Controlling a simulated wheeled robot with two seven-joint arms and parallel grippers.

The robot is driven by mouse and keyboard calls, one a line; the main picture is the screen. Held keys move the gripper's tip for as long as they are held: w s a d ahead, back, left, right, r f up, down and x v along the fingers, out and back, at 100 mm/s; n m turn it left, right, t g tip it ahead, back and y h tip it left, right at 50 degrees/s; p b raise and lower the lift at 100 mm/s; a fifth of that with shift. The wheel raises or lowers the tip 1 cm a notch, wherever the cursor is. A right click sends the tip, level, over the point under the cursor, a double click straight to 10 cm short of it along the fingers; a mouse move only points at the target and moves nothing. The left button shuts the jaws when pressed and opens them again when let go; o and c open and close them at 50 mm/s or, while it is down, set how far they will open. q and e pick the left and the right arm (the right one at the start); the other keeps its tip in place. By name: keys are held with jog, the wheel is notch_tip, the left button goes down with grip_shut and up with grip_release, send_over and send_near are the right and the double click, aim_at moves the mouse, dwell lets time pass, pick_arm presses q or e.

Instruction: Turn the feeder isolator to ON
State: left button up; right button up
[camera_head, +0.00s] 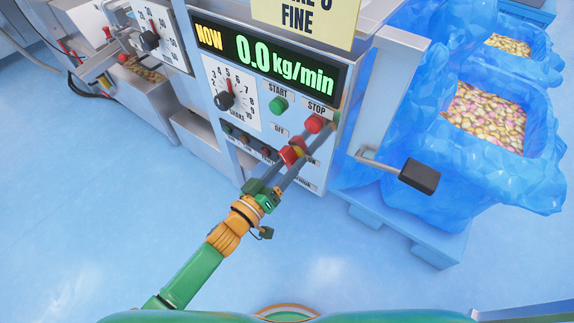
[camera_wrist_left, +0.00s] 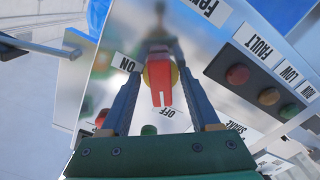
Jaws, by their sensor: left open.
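The feeder isolator (camera_wrist_left: 160,80) is a red handle on a yellow round base on the grey control panel. In the left wrist view its handle, with a pale line, points down toward the OFF label (camera_wrist_left: 166,112). The ON label (camera_wrist_left: 127,64) is to its left there. In the head view the isolator (camera_head: 292,154) is partly covered by my left gripper (camera_head: 308,146). My left gripper (camera_wrist_left: 160,72) is open, with one finger on each side of the red handle. A small gap seems to show on both sides; contact is hard to judge. My right gripper is out of view.
The green START button (camera_head: 278,104) and red STOP button (camera_head: 314,124) are close above the fingers. A dial (camera_head: 226,98) sits to the left. The display (camera_head: 268,62) reads 0.0 kg/min. A black-ended lever (camera_head: 418,176) sticks out to the right, near blue-lined bins (camera_head: 455,190).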

pick_arm(q)
grip_shut()
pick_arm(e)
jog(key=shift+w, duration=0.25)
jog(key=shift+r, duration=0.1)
pick_arm(q)
jog(key=m, duration=0.3)
jog(key=shift+w+a+p, duration=0.1)
jog(key=shift+p, duration=0.3)
jog(key=m, duration=0.4)
jog(key=shift+m+p, duration=0.3)
jog(key=shift+m, duration=0.1)
jog(key=m, duration=0.5)
jog(key=shift+w+a, duration=0.1)
jog(key=shift+a, duration=0.05)
jog(key=m, duration=0.5)
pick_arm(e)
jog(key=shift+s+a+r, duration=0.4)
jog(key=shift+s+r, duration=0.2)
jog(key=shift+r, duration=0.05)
